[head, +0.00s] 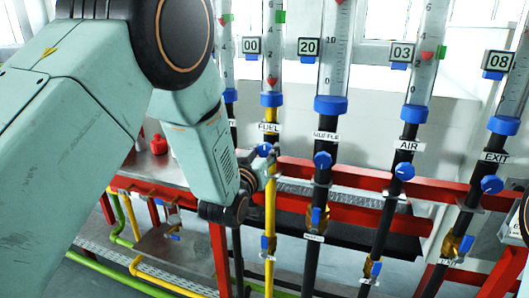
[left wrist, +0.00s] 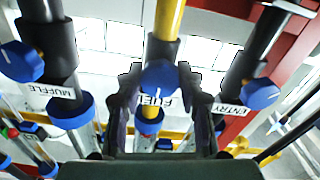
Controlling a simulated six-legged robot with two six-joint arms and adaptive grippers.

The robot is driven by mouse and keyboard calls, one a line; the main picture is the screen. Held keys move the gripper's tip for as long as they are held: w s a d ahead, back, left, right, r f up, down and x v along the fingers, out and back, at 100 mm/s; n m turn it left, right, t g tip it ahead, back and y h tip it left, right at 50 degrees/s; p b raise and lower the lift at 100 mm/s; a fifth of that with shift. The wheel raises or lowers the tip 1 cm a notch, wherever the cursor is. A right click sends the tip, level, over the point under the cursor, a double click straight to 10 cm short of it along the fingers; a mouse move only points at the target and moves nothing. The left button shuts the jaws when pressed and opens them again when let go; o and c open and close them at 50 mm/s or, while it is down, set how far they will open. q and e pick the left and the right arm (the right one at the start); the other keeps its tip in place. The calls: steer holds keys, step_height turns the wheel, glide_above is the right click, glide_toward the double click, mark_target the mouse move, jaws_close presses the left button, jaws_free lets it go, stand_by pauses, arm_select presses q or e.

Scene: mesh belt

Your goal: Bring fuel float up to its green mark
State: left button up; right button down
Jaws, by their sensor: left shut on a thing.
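The display (head: 250,46) beside the tube reads 00. My left gripper (head: 257,165) is at the blue fuel knob (head: 264,149), partly hidden by my arm. In the left wrist view, which is upside down, the fuel knob (left wrist: 160,76) lies between the fingers of my left gripper (left wrist: 160,87), shut on it. My right gripper is not in view.
Muffle (head: 322,160), air (head: 404,171) and exit (head: 491,184) knobs stand to the right on dark pipes. In the left wrist view, the muffle knob (left wrist: 22,62) and entry knob (left wrist: 261,94) flank the gripper. A red rail (head: 350,178) runs across the pipes.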

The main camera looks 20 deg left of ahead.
arm_select(q)
steer(key=c, duration=0.4)
steer(key=shift+o, duration=0.2)
steer(key=shift+n, duration=0.3)
steer(key=n, duration=1.9)
steer(key=shift+n+p, duration=0.3)
steer(key=shift+p, duration=0.05)
steer(key=n, duration=0.6)
steer(key=shift+p, duration=0.35)
steer(key=shift+n, duration=0.3)
